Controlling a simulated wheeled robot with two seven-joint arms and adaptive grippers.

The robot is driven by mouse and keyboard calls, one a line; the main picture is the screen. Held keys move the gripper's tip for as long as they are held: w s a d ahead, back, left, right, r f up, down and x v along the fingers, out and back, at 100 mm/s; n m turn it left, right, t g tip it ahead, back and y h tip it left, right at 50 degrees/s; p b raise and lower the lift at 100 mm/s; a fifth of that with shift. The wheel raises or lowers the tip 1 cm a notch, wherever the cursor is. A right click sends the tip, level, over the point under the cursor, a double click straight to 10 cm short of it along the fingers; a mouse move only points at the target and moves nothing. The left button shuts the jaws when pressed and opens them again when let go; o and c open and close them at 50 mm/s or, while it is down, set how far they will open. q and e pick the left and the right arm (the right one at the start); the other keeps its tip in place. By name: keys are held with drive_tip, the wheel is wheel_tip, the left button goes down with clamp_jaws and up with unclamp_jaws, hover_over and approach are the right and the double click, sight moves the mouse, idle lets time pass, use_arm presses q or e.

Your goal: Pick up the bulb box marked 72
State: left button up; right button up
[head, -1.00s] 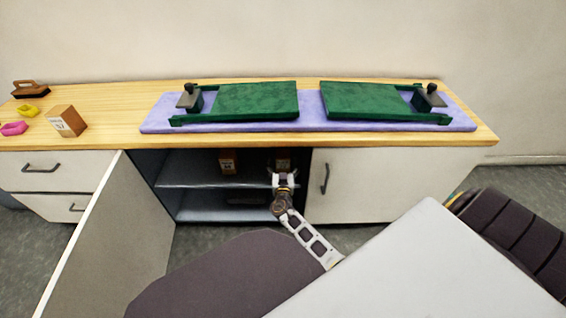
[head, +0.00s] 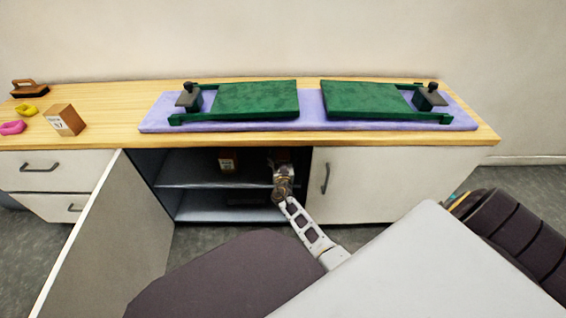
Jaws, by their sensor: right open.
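A small brown box (head: 228,161) with a white label stands on the upper shelf of the open cabinet. A second brown box (head: 282,156) stands on that shelf to its right, mostly hidden behind my right gripper. My right gripper (head: 282,168) is open at the cabinet's right side, in front of this second box; I cannot tell whether its fingers are around the box. A third box (head: 66,120), orange-brown with a white label, stands on the countertop at the left. The numbers on the labels are too small to read surely. My left gripper is not in view.
The cabinet door (head: 112,235) stands open at the left. The cabinet shelf (head: 200,182) is otherwise clear. On the wooden counter (head: 110,97) are a purple mat (head: 310,108) with two green boards, yellow and pink items, and a brown-handled tool (head: 30,88). A closed door (head: 390,180) is at right.

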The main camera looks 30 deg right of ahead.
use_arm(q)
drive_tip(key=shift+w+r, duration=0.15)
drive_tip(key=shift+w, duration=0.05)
